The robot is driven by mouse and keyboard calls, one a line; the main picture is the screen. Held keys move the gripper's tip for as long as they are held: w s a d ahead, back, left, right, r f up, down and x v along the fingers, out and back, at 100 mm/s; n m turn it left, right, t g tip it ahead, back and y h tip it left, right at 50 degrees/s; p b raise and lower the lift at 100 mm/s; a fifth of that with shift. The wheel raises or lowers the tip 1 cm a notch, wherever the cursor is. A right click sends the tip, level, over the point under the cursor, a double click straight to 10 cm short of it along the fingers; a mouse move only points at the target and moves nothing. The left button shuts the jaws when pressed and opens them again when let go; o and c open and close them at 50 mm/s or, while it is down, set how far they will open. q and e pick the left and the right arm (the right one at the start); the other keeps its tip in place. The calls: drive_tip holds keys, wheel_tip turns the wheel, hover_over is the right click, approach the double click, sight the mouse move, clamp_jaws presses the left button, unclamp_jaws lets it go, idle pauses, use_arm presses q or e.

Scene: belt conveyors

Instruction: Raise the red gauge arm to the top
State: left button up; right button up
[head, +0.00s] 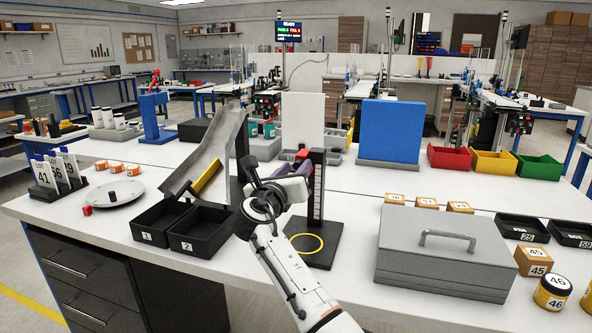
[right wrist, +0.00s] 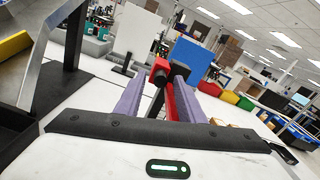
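The gauge stand has a black base (head: 322,258) with a yellow ring on it and an upright black post (head: 317,190). The red gauge arm (head: 303,155) shows only as a small red patch beside the post in the head view, mostly hidden by my right gripper. My right gripper (head: 296,168) is at the post's upper part. In the right wrist view its two purple fingers (right wrist: 160,88) stand apart. The red arm (right wrist: 174,102) lies between them, close to the right finger, with a gap towards the left one. My left gripper is not in view.
Left of the stand are a metal chute (head: 212,160) and two black bins (head: 200,232). A grey toolbox (head: 445,250) stands to the right. A white panel (head: 302,112) and a blue panel (head: 390,130) stand behind. Some bare tabletop lies between stand and toolbox.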

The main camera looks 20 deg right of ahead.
drive_tip(key=shift+s+f, duration=0.1)
drive_tip(key=v, duration=1)
drive_tip(key=shift+a, duration=0.1)
